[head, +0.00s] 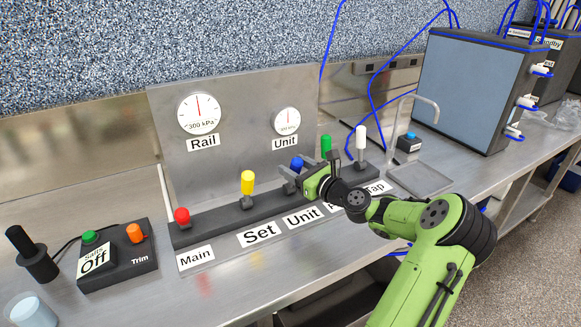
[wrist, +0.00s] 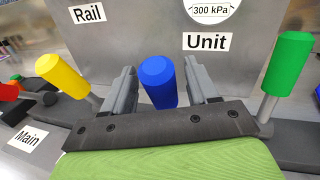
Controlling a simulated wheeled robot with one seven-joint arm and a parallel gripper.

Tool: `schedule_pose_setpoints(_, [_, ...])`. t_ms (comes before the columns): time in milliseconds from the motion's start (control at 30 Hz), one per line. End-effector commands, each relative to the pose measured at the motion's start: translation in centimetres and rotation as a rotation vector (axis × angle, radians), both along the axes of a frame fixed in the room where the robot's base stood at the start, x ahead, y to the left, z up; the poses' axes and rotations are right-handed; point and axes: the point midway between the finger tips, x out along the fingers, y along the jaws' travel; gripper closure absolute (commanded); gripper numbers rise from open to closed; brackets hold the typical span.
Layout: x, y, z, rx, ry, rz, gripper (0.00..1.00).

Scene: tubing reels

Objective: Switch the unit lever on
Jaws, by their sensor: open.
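The unit lever has a blue handle (head: 297,163) above the Unit label (head: 303,216). In the wrist view the blue handle (wrist: 158,82) stands between my two open fingers, with a gap on each side. My gripper (head: 290,181) reaches in from the right at the lever bank; it also shows at the middle of the wrist view (wrist: 160,90). The lower part of the blue lever is hidden by my gripper.
The yellow Set lever (head: 248,182) stands to the left and the green lever (head: 326,146) close to the right. A red Main lever (head: 182,216) and a white lever (head: 361,141) are at the ends. A panel with Rail and Unit gauges (head: 287,121) rises behind.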

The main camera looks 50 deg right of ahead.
Motion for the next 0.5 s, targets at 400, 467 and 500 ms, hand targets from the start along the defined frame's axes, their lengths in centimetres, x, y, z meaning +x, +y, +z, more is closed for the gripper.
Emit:
schedule_pose_setpoints(400, [2.2,-0.2,0.0,0.000,0.002,-0.001,0.42])
schedule_pose_setpoints(467, [2.1,-0.2,0.0,0.000,0.002,0.000,0.48])
schedule_pose_setpoints(500, [2.1,-0.2,0.0,0.000,0.002,0.000,0.54])
